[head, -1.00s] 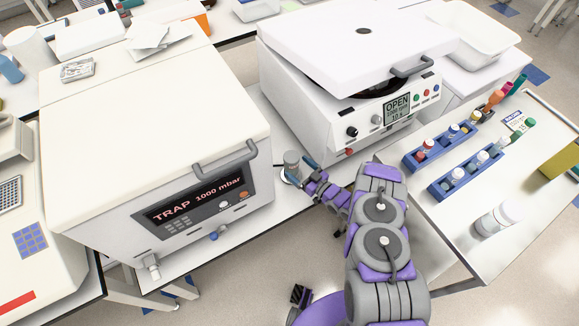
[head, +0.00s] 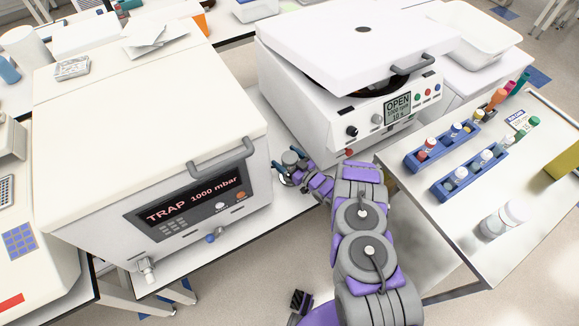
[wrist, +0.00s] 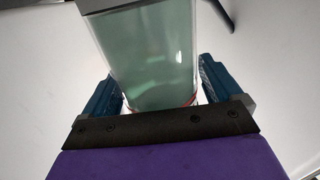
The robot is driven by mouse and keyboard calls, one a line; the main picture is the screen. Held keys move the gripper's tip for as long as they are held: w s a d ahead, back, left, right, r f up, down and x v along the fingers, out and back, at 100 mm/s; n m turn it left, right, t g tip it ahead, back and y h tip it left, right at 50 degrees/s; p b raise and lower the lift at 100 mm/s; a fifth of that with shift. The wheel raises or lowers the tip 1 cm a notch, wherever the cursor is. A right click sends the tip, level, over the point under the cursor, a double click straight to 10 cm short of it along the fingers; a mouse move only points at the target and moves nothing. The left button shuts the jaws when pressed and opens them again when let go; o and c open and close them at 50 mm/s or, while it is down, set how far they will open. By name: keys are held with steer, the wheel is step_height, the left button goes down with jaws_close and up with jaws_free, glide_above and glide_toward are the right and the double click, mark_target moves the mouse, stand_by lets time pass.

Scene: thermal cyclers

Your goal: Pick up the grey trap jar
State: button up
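The grey trap jar (head: 291,159) stands on the bench between the white TRAP machine (head: 150,140) and the open-lidded centrifuge (head: 350,110). In the wrist view the jar (wrist: 145,55) looks like a clear, grey-green tinted vessel, with a thin red line near its lower end. My gripper (head: 289,173) is at the jar. Its blue fingers (wrist: 160,85) are spread, one on each side of the jar. A narrow light gap shows beside the right finger; contact on the left is unclear. Much of the jar is hidden by my gripper in the head view.
Big machines stand close on both sides of the jar. A side table (head: 430,215) at the right holds blue racks (head: 470,178) of capped vials and a white-capped jar (head: 502,220). A narrow strip of bench front is free.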

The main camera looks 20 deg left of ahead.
steer(key=shift+d, duration=0.25)
steer(key=c, duration=0.3)
steer(key=shift+s+a, duration=0.1)
steer(key=shift+a, duration=0.3)
steer(key=c, duration=0.6)
steer(key=shift+d+f, duration=0.1)
steer(key=c, duration=0.3)
